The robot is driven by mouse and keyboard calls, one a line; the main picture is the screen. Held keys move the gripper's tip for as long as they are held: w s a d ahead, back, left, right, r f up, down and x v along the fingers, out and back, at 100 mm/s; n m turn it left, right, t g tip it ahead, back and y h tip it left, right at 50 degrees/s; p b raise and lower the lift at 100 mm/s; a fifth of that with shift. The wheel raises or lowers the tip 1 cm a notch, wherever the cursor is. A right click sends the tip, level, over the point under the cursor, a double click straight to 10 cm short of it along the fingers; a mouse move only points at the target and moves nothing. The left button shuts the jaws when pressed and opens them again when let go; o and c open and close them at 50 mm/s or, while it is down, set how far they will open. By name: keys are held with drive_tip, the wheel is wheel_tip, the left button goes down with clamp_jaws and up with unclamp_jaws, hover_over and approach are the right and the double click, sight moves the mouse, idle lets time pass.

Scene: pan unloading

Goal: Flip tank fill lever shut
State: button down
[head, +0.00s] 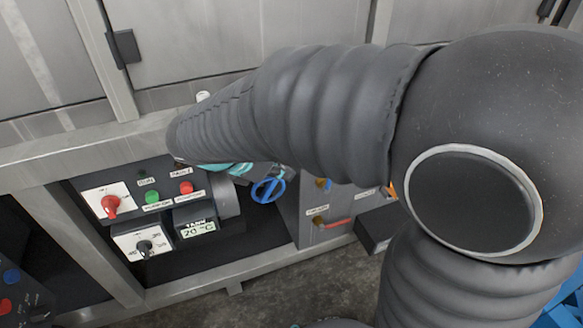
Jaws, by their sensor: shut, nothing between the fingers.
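On the panel right of centre are two small valves with labels too small to read. One has a blue lever (325,184). The lower one has a brass body and a red lever (338,223) pointing right. I cannot tell which is the tank fill lever. My arm, in a grey ribbed sleeve, crosses the upper middle of the view. My gripper (272,170) shows only in part below the sleeve, with teal parts, just above the blue handwheel. It is shut and empty, left of the two valves. I cannot tell whether it touches the handwheel.
A blue handwheel (268,190) sits left of the valves. A control panel (165,178) at left has a red rotary switch (111,206), green and red buttons, a black knob (146,248) and a display (197,229) reading about 20 °C. A dark box (376,235) stands at lower right.

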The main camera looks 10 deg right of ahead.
drive_tip(key=w+d+f+b, duration=0.1)
drive_tip(key=w+d+f, duration=0.3)
drive_tip(key=d, duration=0.4)
drive_tip(key=shift+w+d+f+b, duration=0.3)
drive_tip(key=shift+d+f+b, duration=0.1)
drive_tip(key=shift+f, duration=0.45)
drive_tip(key=shift+r, duration=0.1)
